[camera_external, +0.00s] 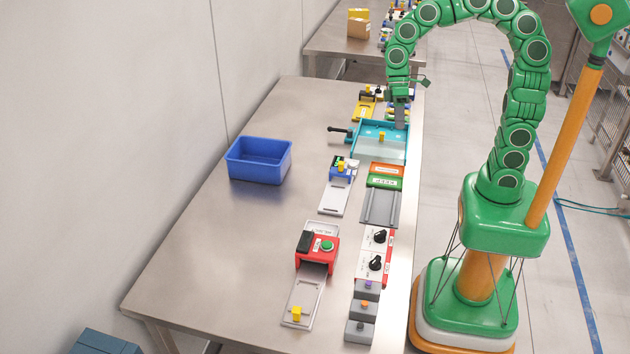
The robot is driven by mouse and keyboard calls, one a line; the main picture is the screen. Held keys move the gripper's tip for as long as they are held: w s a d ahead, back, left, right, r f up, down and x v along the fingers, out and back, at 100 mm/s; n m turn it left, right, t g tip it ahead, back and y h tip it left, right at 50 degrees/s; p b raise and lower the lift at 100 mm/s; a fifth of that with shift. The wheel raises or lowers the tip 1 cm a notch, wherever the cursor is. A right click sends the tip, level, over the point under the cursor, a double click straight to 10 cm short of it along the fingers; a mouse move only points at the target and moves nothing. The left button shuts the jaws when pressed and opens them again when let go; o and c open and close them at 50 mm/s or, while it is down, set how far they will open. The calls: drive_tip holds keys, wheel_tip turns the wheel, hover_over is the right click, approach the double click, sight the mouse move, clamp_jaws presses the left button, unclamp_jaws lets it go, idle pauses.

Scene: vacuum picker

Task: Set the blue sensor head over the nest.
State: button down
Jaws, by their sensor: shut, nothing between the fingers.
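A small blue block with a yellow knob on top, which looks like the blue sensor head (342,174), sits at the far end of a pale grey plate (334,201) near the table's middle. I cannot make out the nest clearly; the near part of this plate is bare. My gripper (400,126) points down at the back right of the table, over the right side of a teal tray (366,153). It is shut and empty, beyond and to the right of the blue head. Whether its tip touches the tray is too small to tell.
A blue bin (259,160) stands at the left. A red unit with a green button (327,246), a knob panel (376,250), small grey blocks (363,309) and a green-and-orange unit (385,176) crowd the right and front. A black handle (340,130) juts left from the tray. The table's left-front area is clear.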

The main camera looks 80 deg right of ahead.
drive_tip(key=w+d+f+m+t+y, duration=0.1)
drive_tip(key=w+d+f+y, duration=0.1)
drive_tip(key=w+d+f, duration=0.3)
drive_tip(key=w+d+f+m+t+y, duration=0.1)
drive_tip(key=w+d+f, duration=0.5)
drive_tip(key=w, duration=0.6)
drive_tip(key=shift+w+d+m+y, duration=0.3)
drive_tip(key=shift+d+y, duration=0.3)
drive_tip(key=shift+d, duration=0.15)
drive_tip(key=shift+a+f, duration=0.1)
approach(341, 172)
drive_tip(key=f, duration=0.2)
drive_tip(key=d+f, duration=0.1)
drive_tip(key=shift+w+d+f, duration=0.1)
drive_tip(key=shift+d+f, duration=0.1)
drive_tip(key=shift+f, duration=0.2)
drive_tip(key=a, duration=0.3)
drive_tip(key=shift+a, duration=0.45)
